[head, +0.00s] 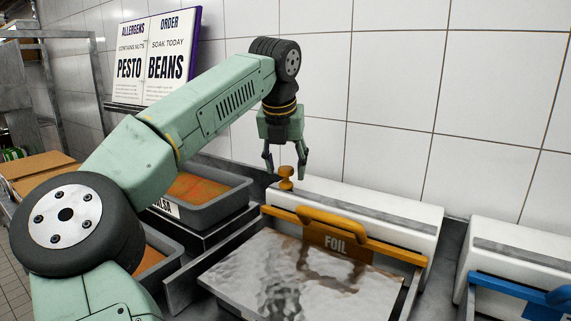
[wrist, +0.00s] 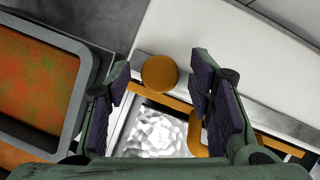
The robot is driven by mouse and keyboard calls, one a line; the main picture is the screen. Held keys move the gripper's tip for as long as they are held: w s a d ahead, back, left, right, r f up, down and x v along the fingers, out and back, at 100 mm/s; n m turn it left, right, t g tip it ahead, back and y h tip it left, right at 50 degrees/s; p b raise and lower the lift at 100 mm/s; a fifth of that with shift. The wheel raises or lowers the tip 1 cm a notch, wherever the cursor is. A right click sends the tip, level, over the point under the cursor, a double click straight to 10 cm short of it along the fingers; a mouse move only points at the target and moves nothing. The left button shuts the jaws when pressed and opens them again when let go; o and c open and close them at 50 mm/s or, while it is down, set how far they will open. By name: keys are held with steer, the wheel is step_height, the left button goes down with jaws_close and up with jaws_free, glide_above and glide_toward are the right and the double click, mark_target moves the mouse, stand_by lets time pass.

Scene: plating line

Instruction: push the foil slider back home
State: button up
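The foil dispenser is a white box (head: 392,213) with a metal strip on top. An orange bar with a handle, marked FOIL (head: 336,242), crosses its front. A small orange knob (head: 286,178), which looks like the slider, stands at the box's left end. A crinkled silver foil sheet (head: 290,275) lies in front of the bar. My gripper (head: 286,174) is open and points down above the knob. In the wrist view the round knob top (wrist: 159,73) shows between the open fingers, a little beyond their tips, and nothing is held.
Grey tubs of orange-red food (head: 208,188) stand close on the left, one labelled SALSA. A second white dispenser with a blue handle (head: 520,290) is at the right. A tiled wall rises behind, with a PESTO and BEANS sign (head: 155,58).

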jaws_close()
stand_by(0.4)
